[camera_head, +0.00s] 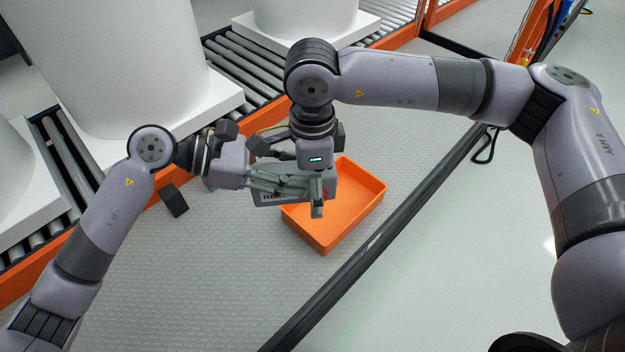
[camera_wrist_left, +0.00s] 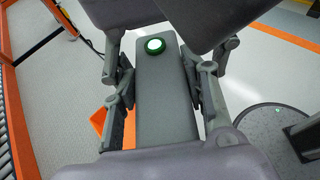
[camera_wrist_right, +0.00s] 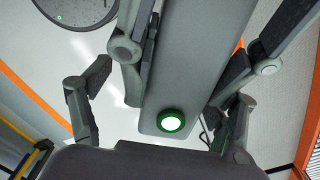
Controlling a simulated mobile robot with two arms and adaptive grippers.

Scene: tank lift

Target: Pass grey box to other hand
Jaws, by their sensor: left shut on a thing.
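My right gripper (camera_head: 317,205) comes down from above at the same box. In the right wrist view the box (camera_wrist_right: 190,60) lies between the right fingers, with a clear gap on the left side, so that gripper looks open. The arms hide much of the box in the head view.
An orange tray (camera_head: 362,212) stands on the floor under the grippers. A roller conveyor (camera_head: 240,65) with large white tanks (camera_head: 120,70) on white bases runs behind. A small dark block (camera_head: 173,200) is left of the tray. A dark rail (camera_head: 400,215) crosses at the right.

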